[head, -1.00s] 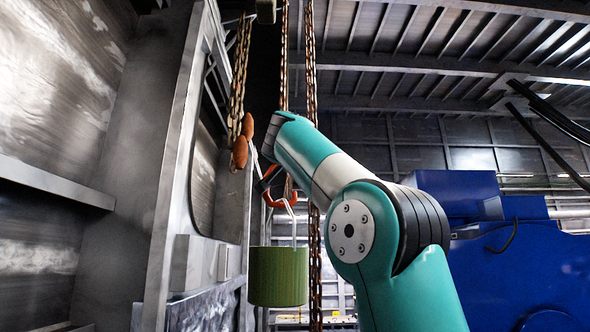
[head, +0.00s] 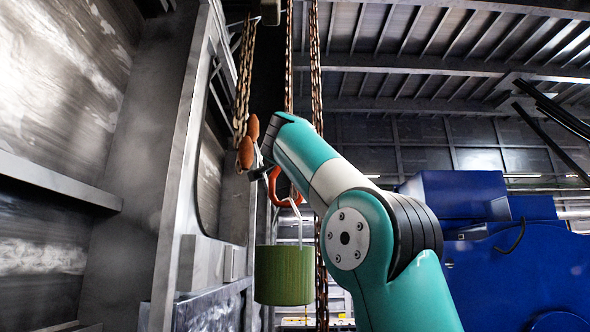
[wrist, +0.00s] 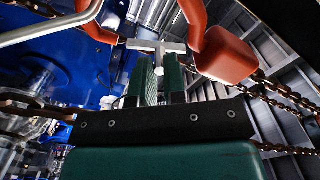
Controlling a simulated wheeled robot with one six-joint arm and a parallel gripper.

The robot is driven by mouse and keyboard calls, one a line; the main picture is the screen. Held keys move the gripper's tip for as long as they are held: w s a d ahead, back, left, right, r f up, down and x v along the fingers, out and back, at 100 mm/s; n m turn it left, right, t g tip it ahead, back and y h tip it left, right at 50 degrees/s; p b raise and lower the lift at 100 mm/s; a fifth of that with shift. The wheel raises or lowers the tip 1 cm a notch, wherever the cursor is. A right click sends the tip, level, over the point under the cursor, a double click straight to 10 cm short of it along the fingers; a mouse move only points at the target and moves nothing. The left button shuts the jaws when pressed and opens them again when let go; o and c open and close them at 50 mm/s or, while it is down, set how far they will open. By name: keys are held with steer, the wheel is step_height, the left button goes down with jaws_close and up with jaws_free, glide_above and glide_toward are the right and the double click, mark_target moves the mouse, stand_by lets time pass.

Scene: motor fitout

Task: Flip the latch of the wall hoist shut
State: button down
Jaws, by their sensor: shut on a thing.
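The wall hoist's orange hook (head: 283,192) hangs near the wall, left of my arm, with a green cylinder load (head: 284,275) on a pale bail below it. In the wrist view, curved parts of the hook (wrist: 88,28) and an orange block (wrist: 222,55) flank my fingers. The grey T-shaped latch (wrist: 172,47) lies across the tips of my green fingers. My gripper (wrist: 158,68) is shut on the latch. In the head view, my dark gripper (head: 261,172) shows only partly beside the hook's upper left; my arm hides much of it.
Rusty chains (head: 316,60) hang behind my arm, and another chain (head: 243,75) with orange end pieces (head: 247,150) hangs by the wall. The metal wall panel (head: 175,190) is close on the left. A blue machine (head: 500,270) stands at the right.

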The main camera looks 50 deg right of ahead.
steer(key=c, duration=1.4)
jaws_free()
steer(key=shift+c, duration=0.2)
steer(key=shift+a, duration=0.1)
steer(key=b+v, duration=0.1)
steer(key=v, duration=1.6)
steer(key=shift+s+a, duration=0.1)
steer(key=shift+a, duration=0.1)
